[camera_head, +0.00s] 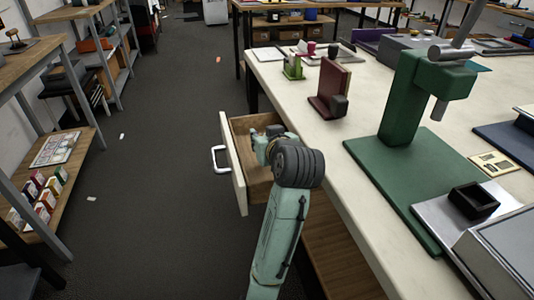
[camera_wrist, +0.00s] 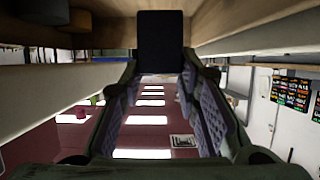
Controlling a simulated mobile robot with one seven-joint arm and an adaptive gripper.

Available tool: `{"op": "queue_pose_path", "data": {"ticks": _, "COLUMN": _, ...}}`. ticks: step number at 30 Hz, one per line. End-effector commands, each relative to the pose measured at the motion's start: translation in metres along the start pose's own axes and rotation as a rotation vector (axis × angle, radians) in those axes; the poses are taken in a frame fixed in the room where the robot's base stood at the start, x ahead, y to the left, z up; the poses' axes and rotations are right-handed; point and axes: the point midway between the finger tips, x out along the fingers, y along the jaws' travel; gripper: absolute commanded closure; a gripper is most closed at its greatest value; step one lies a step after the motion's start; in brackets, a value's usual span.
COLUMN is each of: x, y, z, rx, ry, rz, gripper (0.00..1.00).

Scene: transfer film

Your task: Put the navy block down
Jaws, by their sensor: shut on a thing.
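The navy block (camera_wrist: 160,42) shows as a dark upright slab between the fingertips of my gripper (camera_wrist: 160,72) in the wrist view. My gripper is shut on it. In the head view my gripper (camera_head: 261,143) is inside the open drawer (camera_head: 243,124), within its walls. The block cannot be made out clearly there, as my wrist and gripper cover much of the drawer. Whether the block touches the drawer floor cannot be told.
The drawer's pale front (camera_head: 233,165) with a white handle (camera_head: 215,160) sticks out from the workbench (camera_head: 300,110). On the bench stand a green press (camera_head: 400,110), a dark red bookend-like thing (camera_head: 334,84) and a small green item (camera_head: 293,67). Shelves (camera_head: 75,150) line the left; the floor between is mostly clear.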

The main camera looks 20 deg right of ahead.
Motion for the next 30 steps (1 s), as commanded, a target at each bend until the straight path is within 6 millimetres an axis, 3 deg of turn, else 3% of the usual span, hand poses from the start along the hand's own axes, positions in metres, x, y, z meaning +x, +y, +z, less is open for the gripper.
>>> {"op": "queue_pose_path", "data": {"ticks": 9, "x": 0.015, "y": 0.000, "z": 0.038, "rx": 0.000, "ry": -0.001, "rz": 0.000, "gripper": 1.00}}
{"op": "queue_pose_path", "data": {"ticks": 23, "x": 0.019, "y": 0.000, "z": 0.046, "rx": 0.000, "ry": 0.003, "rz": 0.001, "gripper": 1.00}}
{"op": "queue_pose_path", "data": {"ticks": 24, "x": 0.019, "y": 0.000, "z": 0.045, "rx": 0.000, "ry": 0.001, "rz": 0.000, "gripper": 0.68}}
{"op": "queue_pose_path", "data": {"ticks": 30, "x": 0.018, "y": 0.000, "z": 0.045, "rx": 0.000, "ry": 0.001, "rz": 0.000, "gripper": 0.55}}
